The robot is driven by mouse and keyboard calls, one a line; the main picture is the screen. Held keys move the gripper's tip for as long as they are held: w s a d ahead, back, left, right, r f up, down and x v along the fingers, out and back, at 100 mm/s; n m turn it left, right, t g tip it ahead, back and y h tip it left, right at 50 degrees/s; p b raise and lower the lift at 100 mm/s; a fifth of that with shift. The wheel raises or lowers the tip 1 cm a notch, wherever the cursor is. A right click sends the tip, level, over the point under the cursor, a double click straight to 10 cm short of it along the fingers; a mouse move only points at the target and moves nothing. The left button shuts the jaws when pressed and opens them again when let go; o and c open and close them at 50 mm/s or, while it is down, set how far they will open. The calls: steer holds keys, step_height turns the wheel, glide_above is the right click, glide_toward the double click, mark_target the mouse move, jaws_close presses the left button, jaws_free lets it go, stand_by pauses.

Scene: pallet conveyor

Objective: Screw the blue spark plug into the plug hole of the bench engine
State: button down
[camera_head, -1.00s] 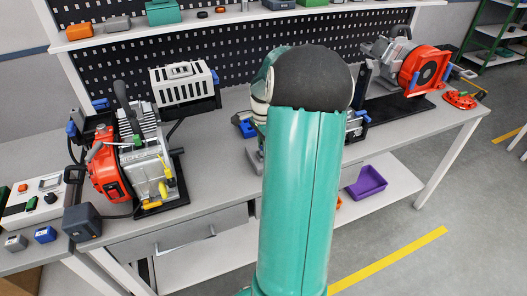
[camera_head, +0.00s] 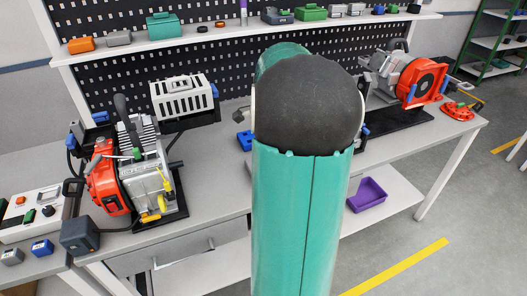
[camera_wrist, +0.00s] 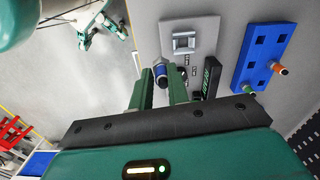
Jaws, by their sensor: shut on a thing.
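My gripper (camera_wrist: 160,88) shows in the wrist view, its two green fingers shut on the blue spark plug (camera_wrist: 160,73). The plug's dark end with a pale rim points away from the gripper. In the head view my arm hides the gripper and the plug. An engine (camera_head: 135,165) with an orange-red housing and grey cooling fins stands on the left part of the bench. A second engine-like machine (camera_head: 400,80) with an orange-red ring stands at the bench's right end. I cannot make out a plug hole on either.
In the wrist view a blue holder (camera_wrist: 266,45) with square holes carries an orange-tipped plug (camera_wrist: 278,68) and a green one (camera_wrist: 246,89). A grey fixture (camera_wrist: 190,30) lies beside it. A control box (camera_head: 32,212) stands at the bench's left end; a purple bin (camera_head: 367,194) sits on the lower shelf.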

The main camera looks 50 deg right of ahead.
steer(key=s+a+r, duration=0.5)
steer(key=s+r, duration=0.3)
steer(key=r, duration=0.1)
steer(key=shift+r, duration=0.2)
stand_by(0.3)
steer(key=shift+w, duration=0.1)
stand_by(1.1)
